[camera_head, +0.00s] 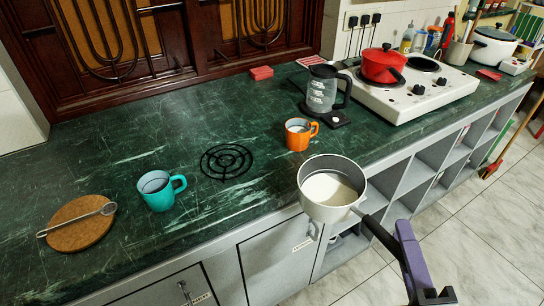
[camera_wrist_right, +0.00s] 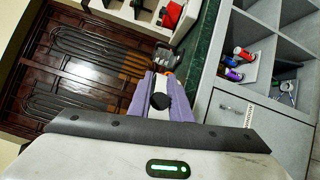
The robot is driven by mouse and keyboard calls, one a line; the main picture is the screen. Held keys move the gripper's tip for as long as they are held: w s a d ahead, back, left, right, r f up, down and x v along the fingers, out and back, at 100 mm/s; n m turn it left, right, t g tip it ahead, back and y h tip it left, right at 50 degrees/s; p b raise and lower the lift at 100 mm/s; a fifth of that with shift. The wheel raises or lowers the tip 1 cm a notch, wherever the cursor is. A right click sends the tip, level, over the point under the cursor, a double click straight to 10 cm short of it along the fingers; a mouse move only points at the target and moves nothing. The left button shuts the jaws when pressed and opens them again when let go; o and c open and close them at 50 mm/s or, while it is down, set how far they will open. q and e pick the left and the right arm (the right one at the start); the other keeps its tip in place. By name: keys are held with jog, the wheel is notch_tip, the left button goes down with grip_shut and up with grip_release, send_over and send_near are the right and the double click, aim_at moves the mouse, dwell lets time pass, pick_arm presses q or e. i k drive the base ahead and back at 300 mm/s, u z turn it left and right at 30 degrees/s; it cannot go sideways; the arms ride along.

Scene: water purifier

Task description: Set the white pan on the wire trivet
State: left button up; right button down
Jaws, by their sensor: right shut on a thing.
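The white pan (camera_head: 331,188) is in the head view, over the counter's front edge, with its open top up and its black handle (camera_head: 380,235) toward the lower right. My right gripper (camera_head: 404,236) has purple fingers shut on this handle. In the right wrist view the purple fingers (camera_wrist_right: 161,98) close around the black handle end (camera_wrist_right: 160,101), and the pan's bowl is hidden there. The black wire trivet (camera_head: 226,161) lies flat on the green counter, left of and behind the pan, with nothing on it. My left gripper is not in view.
An orange mug (camera_head: 299,135) stands just behind the pan, right of the trivet. A teal mug (camera_head: 159,190) stands left of the trivet.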

aim_at(247, 172)
jog(key=u, duration=0.95)
jog(key=k, duration=1.25)
jog(key=z, duration=0.5)
jog(key=i, duration=1.4)
jog(key=u, duration=0.05)
